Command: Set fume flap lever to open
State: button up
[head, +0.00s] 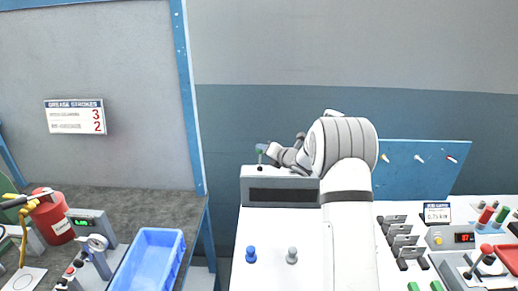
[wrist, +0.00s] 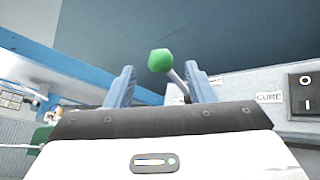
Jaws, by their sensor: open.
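A lever with a green knob (wrist: 160,61) on a thin metal rod shows in the wrist view, between the two blue fingers of my gripper (wrist: 160,72). The rod slants down to the right, close to the right finger; I cannot tell whether they touch. The fingers are apart. In the head view the green knob (head: 262,148) stands above the left part of a grey box (head: 251,183) at the back of the white bench. My gripper (head: 271,152) is beside it on the right.
A black rocker switch (wrist: 306,92) and a label reading CURE (wrist: 269,97) are right of the lever. Blue (head: 251,254) and grey (head: 292,255) knobs stand on the white bench. A blue bin (head: 150,262) is at left. Several levers and switches fill the right.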

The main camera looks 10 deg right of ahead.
aim_at(260, 156)
jog(key=shift+p+x, duration=0.7)
jog(key=shift+x, duration=1.85)
jog(key=shift+c, duration=0.2)
